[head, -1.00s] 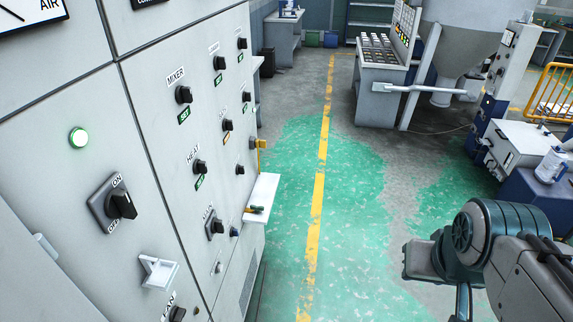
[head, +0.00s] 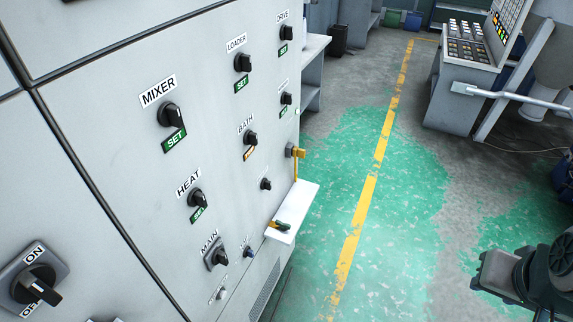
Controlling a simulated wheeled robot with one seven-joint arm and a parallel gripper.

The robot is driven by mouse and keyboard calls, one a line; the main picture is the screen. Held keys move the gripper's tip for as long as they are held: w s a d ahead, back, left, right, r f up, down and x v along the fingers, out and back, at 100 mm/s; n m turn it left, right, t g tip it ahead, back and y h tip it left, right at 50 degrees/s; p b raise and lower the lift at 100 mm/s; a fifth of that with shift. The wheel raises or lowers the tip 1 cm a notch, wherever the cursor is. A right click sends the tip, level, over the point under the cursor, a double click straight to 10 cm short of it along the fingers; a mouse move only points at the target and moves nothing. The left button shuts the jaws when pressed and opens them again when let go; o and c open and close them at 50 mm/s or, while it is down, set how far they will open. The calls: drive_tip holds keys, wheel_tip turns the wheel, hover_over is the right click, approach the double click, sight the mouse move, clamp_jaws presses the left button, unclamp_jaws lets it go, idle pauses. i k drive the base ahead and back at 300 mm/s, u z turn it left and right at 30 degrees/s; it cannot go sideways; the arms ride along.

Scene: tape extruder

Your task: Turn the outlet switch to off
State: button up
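A grey control cabinet fills the left of the head view. No label that I can read says outlet, so I cannot tell which switch is the outlet switch. A large black rotary switch (head: 36,284) marked ON above and OFF below is at the lower left; its handle points down to the right. A small black knob (head: 286,98) below the DRIVE knob has a label too small to read. Part of my arm shows at the lower right, well apart from the cabinet. My gripper's fingers are not in view.
Black knobs for MIXER (head: 171,115), LOADER (head: 243,62), HEAT (head: 197,198) and BATH (head: 250,139) stick out close together. A white shelf (head: 297,208) juts from the cabinet's right edge. The green floor (head: 400,190) beside it is clear. A console (head: 455,108) stands at the back right.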

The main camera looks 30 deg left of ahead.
sight(266, 184)
drive_tip(key=i, duration=1.9)
drive_tip(key=u, duration=3.2)
